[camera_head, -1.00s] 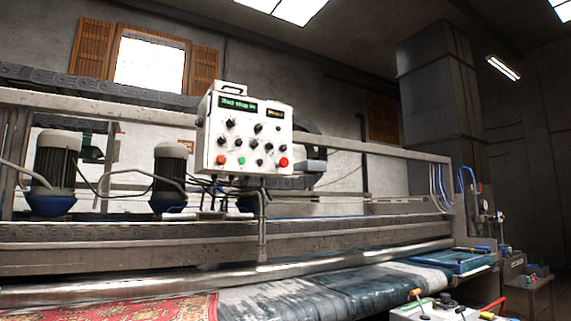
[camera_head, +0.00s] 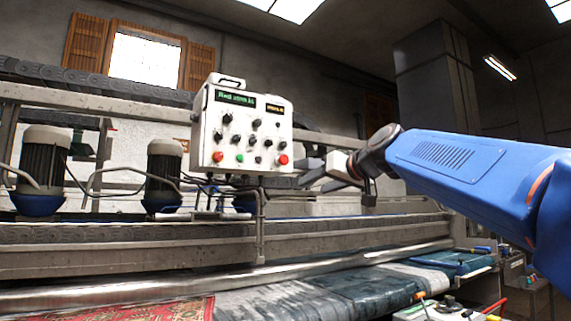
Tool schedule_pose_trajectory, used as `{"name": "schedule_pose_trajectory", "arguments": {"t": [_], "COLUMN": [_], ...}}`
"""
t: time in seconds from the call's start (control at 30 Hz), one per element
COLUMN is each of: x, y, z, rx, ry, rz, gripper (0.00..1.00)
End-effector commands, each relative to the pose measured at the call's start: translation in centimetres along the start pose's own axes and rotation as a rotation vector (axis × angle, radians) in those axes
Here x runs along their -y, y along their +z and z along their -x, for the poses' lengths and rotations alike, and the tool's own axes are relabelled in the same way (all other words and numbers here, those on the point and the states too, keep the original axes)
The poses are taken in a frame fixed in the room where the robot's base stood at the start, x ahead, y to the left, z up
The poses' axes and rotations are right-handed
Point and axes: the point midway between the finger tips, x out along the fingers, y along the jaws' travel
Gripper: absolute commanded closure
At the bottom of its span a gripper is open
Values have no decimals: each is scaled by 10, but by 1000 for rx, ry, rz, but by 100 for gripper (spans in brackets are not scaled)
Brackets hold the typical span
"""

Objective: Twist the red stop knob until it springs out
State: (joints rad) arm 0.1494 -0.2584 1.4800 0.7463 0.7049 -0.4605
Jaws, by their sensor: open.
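The white control box (camera_head: 205,133) stands on a post at the machine. The red stop knob (camera_head: 282,159) is at the lower right of its face. A second red-orange button (camera_head: 218,156) is at the lower left. The box's green-lit display (camera_head: 236,98) appears to read "Red stop in", though it is small. My gripper (camera_head: 313,180) reaches in from the right on my blue arm. It is open and empty, with its fingers pointing left, just right of and slightly below the red stop knob in the picture. I see no contact; the depth gap is hard to judge.
Several black knobs and a green button (camera_head: 239,158) surround the red knob on the panel. Cables hang under the box. A long metal beam (camera_head: 130,262) runs below, above a red rug (camera_head: 140,311). Two grey motors (camera_head: 45,160) stand left.

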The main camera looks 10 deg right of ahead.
Motion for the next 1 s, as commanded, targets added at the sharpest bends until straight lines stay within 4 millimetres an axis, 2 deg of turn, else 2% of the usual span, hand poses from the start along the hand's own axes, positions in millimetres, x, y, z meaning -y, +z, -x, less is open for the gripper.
{"name": "schedule_pose_trajectory", "arguments": {"t": [0.03,0.1,0.2,0.3,0.53,1.0], "x": [-1,0,1,2,3,7], "y": [-28,-59,-89,-103,-109,-122], "z": [-5,-7,-8,-9,-26,-105], "rx": [-45,-100,-152,-179,-183,-182], "ry": [-10,-22,-36,-42,-45,-45], "rz": [4,11,17,22,21,22], "gripper": [49,49,49,49,49,49]}}
